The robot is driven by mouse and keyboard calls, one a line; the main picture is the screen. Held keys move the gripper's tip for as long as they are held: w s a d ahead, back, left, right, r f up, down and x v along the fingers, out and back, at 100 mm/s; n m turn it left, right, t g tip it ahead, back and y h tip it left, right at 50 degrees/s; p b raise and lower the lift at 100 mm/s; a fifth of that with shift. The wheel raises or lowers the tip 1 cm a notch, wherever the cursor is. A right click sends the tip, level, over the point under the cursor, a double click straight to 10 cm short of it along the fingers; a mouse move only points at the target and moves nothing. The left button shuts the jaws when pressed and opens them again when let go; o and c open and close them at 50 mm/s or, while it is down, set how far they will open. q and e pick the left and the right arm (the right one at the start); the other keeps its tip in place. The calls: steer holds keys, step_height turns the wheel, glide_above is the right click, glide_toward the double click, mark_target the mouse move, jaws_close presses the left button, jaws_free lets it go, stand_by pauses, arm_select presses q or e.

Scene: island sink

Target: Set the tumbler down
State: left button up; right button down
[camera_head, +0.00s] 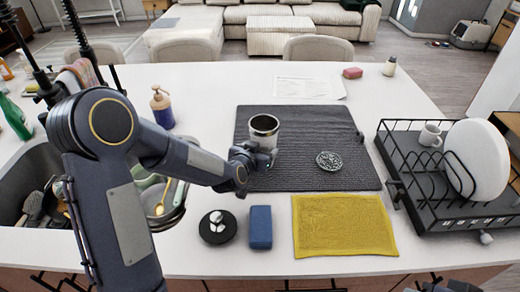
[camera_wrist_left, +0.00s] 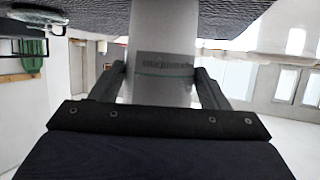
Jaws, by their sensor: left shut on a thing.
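The tumbler (camera_head: 264,127) is a steel cup with a dark open top, held upright over the dark grey mat (camera_head: 345,125). My left gripper (camera_head: 262,154) is shut on its lower part. In the left wrist view the tumbler (camera_wrist_left: 162,45) stands between the two fingers (camera_wrist_left: 160,88), with a dark printed band across it, and the mat (camera_wrist_left: 235,14) shows at the top edge. I cannot tell whether the tumbler's base touches the mat. Only a dark bit of what may be my right gripper shows at the head view's bottom right edge.
A round patterned coaster (camera_head: 329,161) lies on the mat, right of the tumbler. In front are a yellow cloth (camera_head: 343,225), a blue sponge (camera_head: 260,228) and a black round item (camera_head: 218,238). A dish rack (camera_head: 440,205) with a plate and mug stands right. The sink is left.

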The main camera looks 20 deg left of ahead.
arm_select(q)
steer(key=o, duration=1.2)
steer(key=shift+f, duration=0.1)
steer(key=shift+r, duration=0.25)
steer(key=s+a+r+n+g, duration=0.1)
steer(key=s+g, duration=0.1)
steer(key=s, duration=0.9)
steer(key=s+a+r+n+g+h, duration=0.1)
steer(key=s+r+g, duration=0.1)
steer(key=s, duration=1)
steer(key=s+a+r+n+g+h+b, duration=0.1)
steer(key=s+r+g, duration=0.1)
steer(key=s, duration=1)
steer(key=shift+a+g, duration=0.2)
steer(key=shift+g, duration=0.7)
